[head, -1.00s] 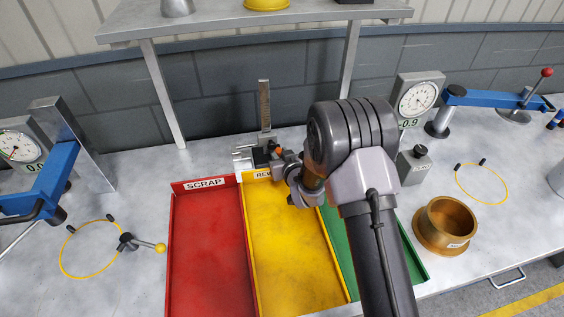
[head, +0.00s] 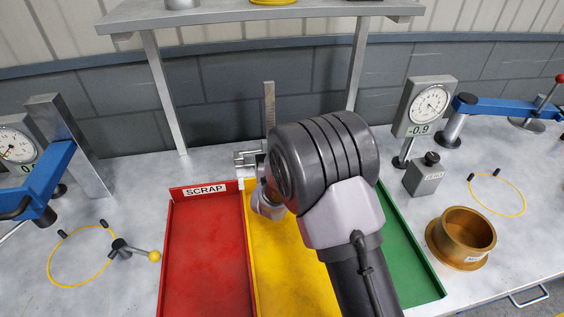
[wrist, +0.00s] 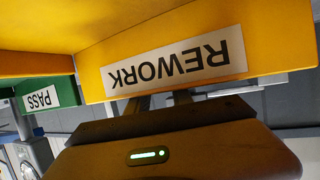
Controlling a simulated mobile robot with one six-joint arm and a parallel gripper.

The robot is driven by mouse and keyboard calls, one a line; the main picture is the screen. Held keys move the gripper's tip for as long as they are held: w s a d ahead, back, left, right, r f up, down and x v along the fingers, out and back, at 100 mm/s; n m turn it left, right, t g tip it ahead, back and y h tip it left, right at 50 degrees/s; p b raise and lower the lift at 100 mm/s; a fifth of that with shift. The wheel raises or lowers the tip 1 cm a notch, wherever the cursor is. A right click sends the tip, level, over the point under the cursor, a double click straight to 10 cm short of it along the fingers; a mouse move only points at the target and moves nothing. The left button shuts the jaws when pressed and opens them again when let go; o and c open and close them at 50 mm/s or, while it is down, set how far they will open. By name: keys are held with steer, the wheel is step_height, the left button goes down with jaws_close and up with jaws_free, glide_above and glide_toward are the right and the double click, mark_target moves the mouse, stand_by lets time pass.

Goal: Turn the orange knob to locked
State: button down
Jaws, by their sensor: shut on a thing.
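The orange knob is hidden in both current views; in the earlier head view a bit of orange showed at my gripper's end, beside the upright metal scale (head: 269,105). My gripper (wrist: 163,99) is shut, with its fingers reaching behind the yellow tray's REWORK label (wrist: 170,67); their tips and what they hold are covered. In the head view my arm covers my gripper, which is low at the back end of the yellow tray (head: 290,270). A metal fixture (head: 247,160) shows just left of my arm. The knob's setting cannot be read.
The red SCRAP tray (head: 205,250) lies left of the yellow tray, the green tray (head: 408,255) right. A dial gauge (head: 428,105), a grey block (head: 424,175) and a brass ring (head: 461,238) stand to the right. A shelf (head: 260,16) is overhead.

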steer(key=shift+r, duration=0.1)
steer(key=c, duration=1.5)
jaws_free()
steer(key=shift+w, duration=0.1)
steer(key=shift+o, duration=0.2)
